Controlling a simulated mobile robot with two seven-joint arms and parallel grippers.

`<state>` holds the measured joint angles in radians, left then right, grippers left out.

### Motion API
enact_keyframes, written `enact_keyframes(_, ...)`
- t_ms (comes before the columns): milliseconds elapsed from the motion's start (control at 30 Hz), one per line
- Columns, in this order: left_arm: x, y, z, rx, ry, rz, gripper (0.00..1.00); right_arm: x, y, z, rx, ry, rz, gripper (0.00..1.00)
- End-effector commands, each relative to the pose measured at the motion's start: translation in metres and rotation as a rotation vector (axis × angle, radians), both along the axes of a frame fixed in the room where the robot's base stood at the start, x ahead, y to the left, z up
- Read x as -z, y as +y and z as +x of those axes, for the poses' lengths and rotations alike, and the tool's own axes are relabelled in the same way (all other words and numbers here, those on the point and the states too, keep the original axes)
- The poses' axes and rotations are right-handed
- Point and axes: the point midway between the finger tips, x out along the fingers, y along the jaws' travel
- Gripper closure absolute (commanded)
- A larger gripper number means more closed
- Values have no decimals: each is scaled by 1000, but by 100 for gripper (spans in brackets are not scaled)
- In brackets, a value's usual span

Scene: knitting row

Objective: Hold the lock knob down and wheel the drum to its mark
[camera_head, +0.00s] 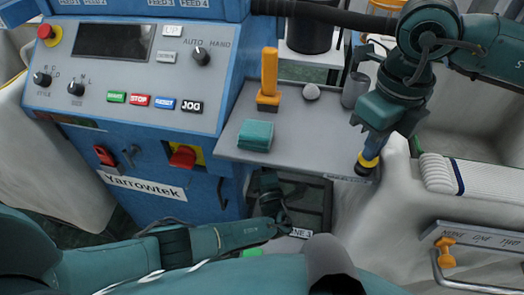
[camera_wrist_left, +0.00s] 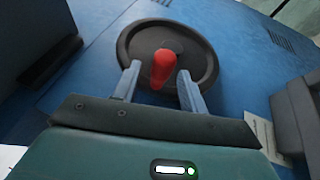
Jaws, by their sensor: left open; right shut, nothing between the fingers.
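In the left wrist view a dark round handwheel (camera_wrist_left: 198,60) with a red handle (camera_wrist_left: 163,66) is mounted on a blue panel. My left gripper (camera_wrist_left: 156,82) is open, with one finger on each side of the red handle; contact is not clear. In the head view my left gripper (camera_head: 271,190) is low beside the blue machine, and the wheel is hidden. My right gripper (camera_head: 371,148) is shut and empty, pointing down at a black knob with a yellow collar (camera_head: 370,163) at the grey shelf's right edge. Its fingertips meet or almost meet the knob. The drum cannot be made out.
The blue control panel (camera_head: 135,60) stands at left. An orange clip (camera_head: 445,252) sits on a rail at lower right.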

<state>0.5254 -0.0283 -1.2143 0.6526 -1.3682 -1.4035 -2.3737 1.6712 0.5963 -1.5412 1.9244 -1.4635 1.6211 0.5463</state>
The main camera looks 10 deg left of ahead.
Motion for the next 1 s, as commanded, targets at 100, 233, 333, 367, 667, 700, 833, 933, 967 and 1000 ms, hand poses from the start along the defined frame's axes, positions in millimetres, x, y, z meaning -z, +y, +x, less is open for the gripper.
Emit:
enact_keyframes(100, 8, -10, -25, 3, 3, -2, 58, 5, 0, -3, -4, 12, -5, 100)
enact_keyframes(233, 14, -21, -51, 2, 4, -3, 58, 5, 0, -2, -3, 12, -5, 100)
enact_keyframes(333, 18, -29, -67, 2, 3, -2, 58, 5, 0, -2, -3, 12, -5, 100)
enact_keyframes(367, 18, -30, -71, 2, 3, -2, 58, 5, 0, -2, -3, 12, -5, 100)
enact_keyframes(667, 22, -39, -91, 0, 1, -1, 58, 5, 0, -2, -3, 12, -5, 100)
enact_keyframes(700, 22, -39, -91, 0, 1, -1, 58, 5, 0, -2, -2, 12, -5, 100)
enact_keyframes(833, 22, -39, -91, 1, 1, -1, 58, 5, 0, -2, -2, 12, -5, 100)
enact_keyframes(933, 22, -39, -91, 1, 1, -1, 58, 5, 0, -2, -2, 12, -5, 100)
enact_keyframes(967, 22, -39, -91, 1, 1, -1, 58, 5, 0, -2, -2, 12, -5, 100)
enact_keyframes(1000, 21, -39, -90, 1, 1, -1, 58, 5, 0, -2, -2, 12, -5, 100)
